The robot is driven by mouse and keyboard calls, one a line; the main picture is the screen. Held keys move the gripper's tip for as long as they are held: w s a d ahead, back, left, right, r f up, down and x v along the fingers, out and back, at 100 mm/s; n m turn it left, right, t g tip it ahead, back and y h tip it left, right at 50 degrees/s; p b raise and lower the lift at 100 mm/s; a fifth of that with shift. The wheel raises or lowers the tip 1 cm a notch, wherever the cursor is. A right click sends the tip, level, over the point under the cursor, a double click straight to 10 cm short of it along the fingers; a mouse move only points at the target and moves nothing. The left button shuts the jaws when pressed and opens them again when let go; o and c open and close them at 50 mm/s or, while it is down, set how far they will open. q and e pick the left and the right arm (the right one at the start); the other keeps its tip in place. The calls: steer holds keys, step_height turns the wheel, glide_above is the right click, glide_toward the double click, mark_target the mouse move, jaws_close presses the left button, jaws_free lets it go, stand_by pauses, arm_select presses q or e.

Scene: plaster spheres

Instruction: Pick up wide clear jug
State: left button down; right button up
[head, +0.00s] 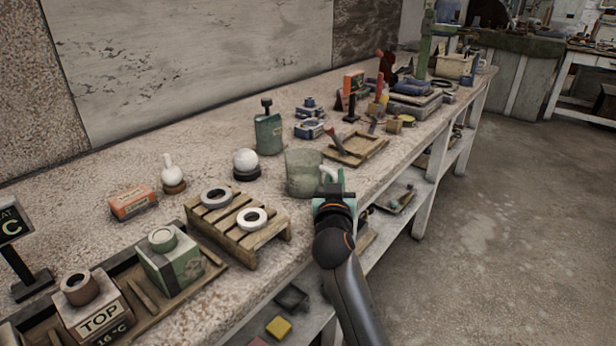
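The wide clear jug (303,174), greenish and see-through, stands upright near the front edge of the long workbench (100,172). My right gripper (331,182) is at the jug's right side, by a pale curved part that looks like its handle. My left gripper is not in view.
A white sphere on a dark base (245,163) and a green can (268,133) stand behind the jug. A slatted wooden stand with rings (240,228) is to its left, a wooden tray (356,150) to its right. Shelves (400,190) lie below the bench; the floor at right is clear.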

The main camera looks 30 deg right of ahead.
jaws_close()
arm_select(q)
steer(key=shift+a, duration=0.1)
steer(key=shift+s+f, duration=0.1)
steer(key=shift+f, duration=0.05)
arm_select(e)
steer(key=shift+r, duration=0.1)
stand_by(0.9)
